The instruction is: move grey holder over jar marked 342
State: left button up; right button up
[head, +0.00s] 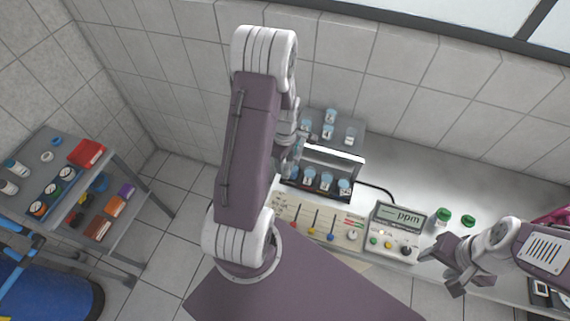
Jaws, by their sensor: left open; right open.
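Several small jars with pale blue tops stand in a dark rack (318,193) under a white-edged bar (333,152). More jars (328,131) stand on a grey stepped surface behind it. The jar labels are too small to read, so I cannot tell which jar is marked 342. I cannot clearly make out the grey holder. My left gripper (291,165) is at the rack's left end, partly hidden by my own arm; it is open, and I see nothing held. My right gripper (452,272) is open and empty at the counter's front edge, right of the meter.
A cream panel (285,213) with coloured sliders lies before the rack. A ppm meter (395,229) stands to its right, with two green-capped bottles (443,217) beyond. A cart (122,190) with jars and boxes stands left. The counter's back right (440,175) is clear.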

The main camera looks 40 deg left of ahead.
aim_at(286, 165)
pick_arm(q)
notch_tip(286, 165, down, 2)
jog(key=shift+d+f, duration=0.1)
jog(key=shift+f, duration=0.15)
jog(key=shift+w+d+f+p, duration=0.1)
jog(key=shift+d+f+p, duration=0.05)
jog(key=shift+f+p, duration=0.2)
jog(key=c, duration=0.4)
grip_shut()
dwell(0.6)
